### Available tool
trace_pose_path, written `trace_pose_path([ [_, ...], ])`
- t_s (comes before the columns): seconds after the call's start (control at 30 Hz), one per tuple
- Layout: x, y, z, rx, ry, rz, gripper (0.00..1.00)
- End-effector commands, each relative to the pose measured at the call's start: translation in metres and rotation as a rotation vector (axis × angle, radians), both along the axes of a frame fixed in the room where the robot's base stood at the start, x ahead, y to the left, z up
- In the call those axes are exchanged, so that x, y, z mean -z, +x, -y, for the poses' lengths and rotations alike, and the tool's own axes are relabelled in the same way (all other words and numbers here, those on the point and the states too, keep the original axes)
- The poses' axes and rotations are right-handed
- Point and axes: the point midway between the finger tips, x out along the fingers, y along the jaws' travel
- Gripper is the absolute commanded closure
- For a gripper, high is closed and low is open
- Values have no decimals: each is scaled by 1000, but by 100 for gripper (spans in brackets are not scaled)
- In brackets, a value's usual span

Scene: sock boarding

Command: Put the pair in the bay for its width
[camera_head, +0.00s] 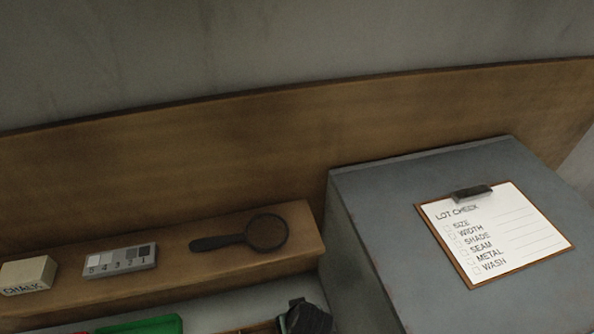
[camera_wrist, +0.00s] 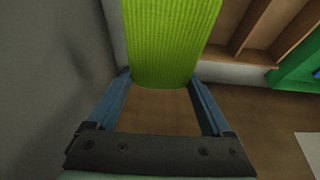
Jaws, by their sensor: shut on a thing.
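A lime-green ribbed knit piece (camera_wrist: 170,40), which looks like the sock pair, fills the top middle of the wrist view. My gripper (camera_wrist: 163,82) has its two blue fingers on either side of the knit's near end and is shut on it. The far end of the knit runs out of the picture. Wooden compartments with dividers (camera_wrist: 235,30), which may be the bays, show at the upper right of the wrist view; no width marks can be read on them. The pair is not visible in the head view.
A grey box (camera_head: 365,240) carries a lot-check clipboard (camera_head: 500,235). A wooden shelf (camera_head: 190,285) holds a magnifying glass (camera_head: 262,233), a grey shade card (camera_head: 120,261) and a chalk block (camera_head: 28,274). A green thing (camera_head: 140,325) shows below. A grey wall (camera_wrist: 50,90) stands left of my gripper.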

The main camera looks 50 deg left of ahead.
Motion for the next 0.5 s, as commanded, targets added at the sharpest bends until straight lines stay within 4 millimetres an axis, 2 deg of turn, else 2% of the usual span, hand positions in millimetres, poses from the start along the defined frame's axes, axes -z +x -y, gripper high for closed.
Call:
trace_pose_path([
  [0.27, 13, 0, 0, -2, 0, 0, 81],
  [0.5, 35, -1, 0, -3, 0, 0, 81],
])
